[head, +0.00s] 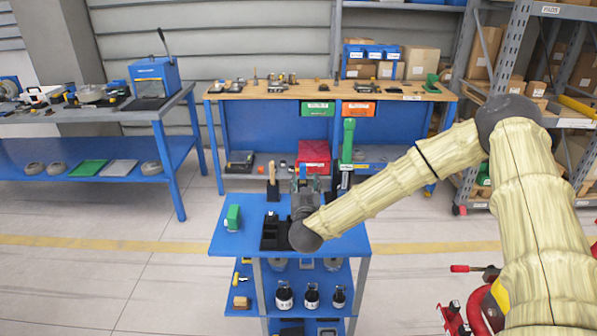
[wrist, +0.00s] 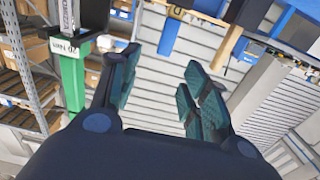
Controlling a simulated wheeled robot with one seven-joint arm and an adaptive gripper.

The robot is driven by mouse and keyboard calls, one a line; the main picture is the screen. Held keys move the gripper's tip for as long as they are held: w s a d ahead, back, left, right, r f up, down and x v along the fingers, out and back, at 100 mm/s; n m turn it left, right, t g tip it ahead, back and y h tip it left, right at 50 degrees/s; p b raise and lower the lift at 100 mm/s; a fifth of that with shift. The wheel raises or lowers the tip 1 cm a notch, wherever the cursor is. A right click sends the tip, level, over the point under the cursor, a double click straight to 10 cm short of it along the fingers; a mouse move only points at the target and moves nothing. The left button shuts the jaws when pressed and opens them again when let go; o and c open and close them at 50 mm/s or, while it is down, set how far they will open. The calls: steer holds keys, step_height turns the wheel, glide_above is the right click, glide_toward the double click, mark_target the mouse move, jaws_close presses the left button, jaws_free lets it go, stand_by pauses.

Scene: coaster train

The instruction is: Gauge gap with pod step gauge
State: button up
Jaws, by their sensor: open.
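My gripper (head: 304,184) is above the blue cart in the head view, seen from behind and partly covered by my own wrist. In the wrist view my gripper (wrist: 160,86) has its fingers spread, with nothing between the pads. I cannot single out the pod step gauge for sure. A small green block-like piece (head: 233,217) stands on the left of the blue cart top (head: 335,240). A black fixture (head: 270,236) sits beside it, its right part hidden by my arm. No gap to be gauged can be made out.
A green-handled tool (head: 348,140) stands upright behind my gripper; a green labelled tool (wrist: 72,75) shows left of the fingers in the wrist view. A wooden-handled tool (head: 272,168) stands at the cart's back. A wooden-topped bench (head: 225,90) is behind; floor left is clear.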

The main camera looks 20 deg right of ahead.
mark_target(303, 166)
steer(key=p+x, duration=0.1)
steer(key=x, duration=0.5)
steer(key=shift+w+a+f, duration=0.1)
steer(key=shift+w+a, duration=0.05)
steer(key=shift+w, duration=0.1)
steer(key=shift+w+r+p, duration=0.25)
steer(key=shift+w+p, duration=0.05)
steer(key=shift+p, duration=0.25)
steer(key=shift+p+x, duration=0.85)
steer(key=shift+x, duration=1.4)
steer(key=shift+f, duration=0.15)
jaws_close()
